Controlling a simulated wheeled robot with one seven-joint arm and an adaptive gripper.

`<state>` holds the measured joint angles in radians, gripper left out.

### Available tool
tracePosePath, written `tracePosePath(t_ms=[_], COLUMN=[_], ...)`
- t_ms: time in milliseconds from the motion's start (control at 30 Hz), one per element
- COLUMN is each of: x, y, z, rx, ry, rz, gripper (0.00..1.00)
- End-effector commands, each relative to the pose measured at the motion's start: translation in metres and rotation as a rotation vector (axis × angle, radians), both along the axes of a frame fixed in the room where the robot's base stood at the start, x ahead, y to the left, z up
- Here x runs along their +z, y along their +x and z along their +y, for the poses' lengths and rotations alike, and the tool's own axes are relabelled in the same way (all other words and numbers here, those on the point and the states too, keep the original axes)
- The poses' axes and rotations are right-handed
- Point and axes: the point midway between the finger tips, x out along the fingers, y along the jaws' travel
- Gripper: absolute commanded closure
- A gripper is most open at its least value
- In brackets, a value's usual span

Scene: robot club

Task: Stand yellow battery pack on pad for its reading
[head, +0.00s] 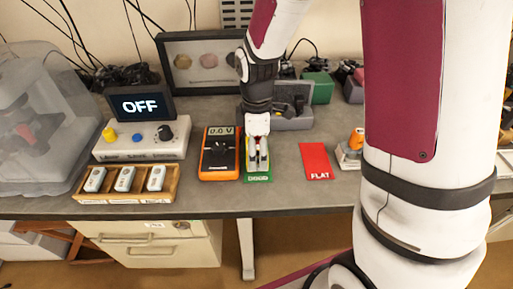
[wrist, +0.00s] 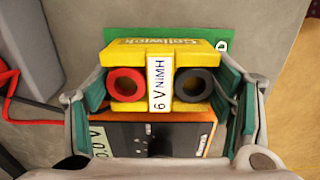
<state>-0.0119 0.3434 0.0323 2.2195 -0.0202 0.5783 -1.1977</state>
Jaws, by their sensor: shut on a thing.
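The yellow battery pack (wrist: 191,107) has a white "6 V NiMH" label, a red-ringed socket and a black socket facing the wrist camera. My gripper (wrist: 162,86) is shut on it, with one finger on each side. In the head view my gripper (head: 258,164) points down over the green pad (head: 257,179), just right of the orange meter (head: 218,165), which reads 0.0 V. The green pad (wrist: 233,44) also shows behind the pack in the wrist view. The pack's underside is hidden, so I cannot tell whether it touches the pad.
A red "FLAT" pad (head: 317,161) lies to the right. A wooden tray (head: 127,197) with grey items and a control box (head: 141,150) stand left, below an "OFF" display (head: 140,106). A grey bin (head: 291,122) is behind my gripper. Bench between the two pads is clear.

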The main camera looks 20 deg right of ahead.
Motion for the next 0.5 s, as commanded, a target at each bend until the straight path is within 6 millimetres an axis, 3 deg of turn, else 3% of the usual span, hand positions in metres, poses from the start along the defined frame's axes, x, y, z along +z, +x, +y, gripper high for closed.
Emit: tracePosePath(t_ms=[67,100,167,500], x=[-0.0029,-0.0027,-0.0025,-0.0021], y=[0.0002,-0.0001,-0.0002,0.0000], z=[-0.0002,-0.0002,-0.0002,-0.0001], rx=[0.000,0.000,0.000,0.000], ry=[0.000,0.000,0.000,0.000], rz=[0.000,0.001,0.001,0.000], gripper=[0.65,0.19,0.05,0.05])
